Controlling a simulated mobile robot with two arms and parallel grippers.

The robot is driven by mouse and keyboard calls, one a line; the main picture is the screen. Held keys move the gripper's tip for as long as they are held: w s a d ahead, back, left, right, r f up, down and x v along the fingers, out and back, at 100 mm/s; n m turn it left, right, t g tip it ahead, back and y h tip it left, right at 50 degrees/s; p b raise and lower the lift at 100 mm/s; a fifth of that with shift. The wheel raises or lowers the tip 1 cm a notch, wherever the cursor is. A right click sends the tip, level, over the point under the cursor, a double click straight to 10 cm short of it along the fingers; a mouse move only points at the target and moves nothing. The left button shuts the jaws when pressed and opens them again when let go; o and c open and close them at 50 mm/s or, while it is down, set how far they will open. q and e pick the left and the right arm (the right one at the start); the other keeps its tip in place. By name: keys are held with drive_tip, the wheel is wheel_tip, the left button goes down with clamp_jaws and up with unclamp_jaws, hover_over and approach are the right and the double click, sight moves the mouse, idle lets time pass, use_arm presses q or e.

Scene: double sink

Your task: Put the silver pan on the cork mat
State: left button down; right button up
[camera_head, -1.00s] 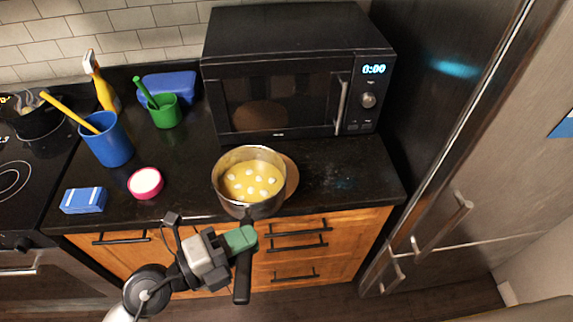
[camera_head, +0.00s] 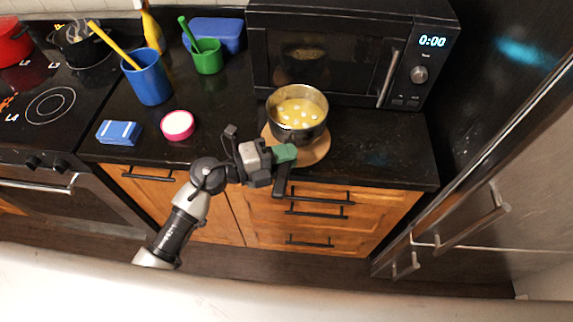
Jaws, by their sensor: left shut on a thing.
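The silver pan (camera_head: 298,132), with yellow food and white pieces in it, is upright on the counter in front of the microwave. The round cork mat (camera_head: 318,151) shows below the pan and to its right, with a sliver at its left. The pan covers the rest of the mat; whether it rests on the mat or is just above it I cannot tell. My left gripper (camera_head: 284,160) is at the pan's near side, shut on its dark handle, whose end (camera_head: 280,186) sticks out below the fingers. My right gripper is not in view.
A black microwave (camera_head: 350,50) stands right behind the pan. To the left are a pink-rimmed bowl (camera_head: 177,124), a blue sponge (camera_head: 119,132), a blue cup (camera_head: 148,80) and a green cup (camera_head: 207,57). The stove (camera_head: 50,105) is far left. Counter (camera_head: 385,150) right of the mat is clear.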

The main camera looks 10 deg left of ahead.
use_arm(q)
wheel_tip(320, 180, down, 3)
drive_tip(key=shift+f, duration=0.45)
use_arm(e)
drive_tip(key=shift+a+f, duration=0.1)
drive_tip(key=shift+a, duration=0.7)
use_arm(q)
drive_tip(key=c, duration=1.4)
unclamp_jaws()
drive_tip(key=shift+f, duration=0.1)
drive_tip(key=o, duration=0.3)
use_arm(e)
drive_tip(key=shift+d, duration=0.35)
